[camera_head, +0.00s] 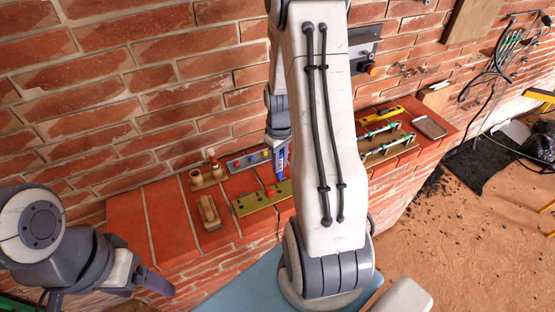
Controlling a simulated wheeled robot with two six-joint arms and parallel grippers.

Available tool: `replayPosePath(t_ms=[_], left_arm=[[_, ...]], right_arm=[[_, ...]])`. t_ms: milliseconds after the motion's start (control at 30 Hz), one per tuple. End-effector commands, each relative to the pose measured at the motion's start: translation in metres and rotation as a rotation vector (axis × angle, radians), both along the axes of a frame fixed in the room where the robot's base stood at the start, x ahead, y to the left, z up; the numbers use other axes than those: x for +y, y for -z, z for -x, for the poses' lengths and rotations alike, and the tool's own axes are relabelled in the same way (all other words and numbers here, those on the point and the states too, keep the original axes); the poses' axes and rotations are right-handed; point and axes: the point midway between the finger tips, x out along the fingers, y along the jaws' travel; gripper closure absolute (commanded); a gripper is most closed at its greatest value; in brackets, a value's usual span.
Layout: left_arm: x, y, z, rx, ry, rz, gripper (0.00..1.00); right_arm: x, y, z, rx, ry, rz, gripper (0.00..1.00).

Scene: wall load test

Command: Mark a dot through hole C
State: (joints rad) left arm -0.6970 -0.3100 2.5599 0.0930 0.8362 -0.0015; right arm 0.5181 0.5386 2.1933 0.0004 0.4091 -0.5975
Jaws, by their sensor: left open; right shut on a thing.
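A long olive-yellow plate (250,203) lies on the brick ledge, partly hidden behind my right arm. A small red piece sits on its upper edge. Its holes and any letters are too small to read, so I cannot tell which is hole C. My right gripper (279,147) points down, shut on a blue marker (280,168), above or just behind the plate's far edge. I cannot tell whether the tip touches anything. My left gripper (138,272) is open and empty at the lower left, in front of the ledge and apart from the plate.
A grey strip with coloured buttons (248,160) lies behind the plate. Wooden pieces (207,212) and small wooden cups (196,177) stand to the left. A yellow level (382,115), a rack of green-ended rods (388,140) and a tray (429,127) are at right. The ledge's left end is clear.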

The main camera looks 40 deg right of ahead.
Motion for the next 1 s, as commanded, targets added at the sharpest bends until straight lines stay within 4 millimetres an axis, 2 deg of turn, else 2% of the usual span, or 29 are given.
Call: replayPosePath(t_ms=[500,1000], left_arm=[[0.0,0.04,0.0,0.0,-0.004,0.0,0.23],[0.0,0.041,0.0,0.0,-0.004,0.0,0.23]], right_arm=[[0.0,0.046,0.0,0.001,0.0,-0.001,1.0],[0.0,0.048,0.0,0.0,0.0,0.0,1.0]])
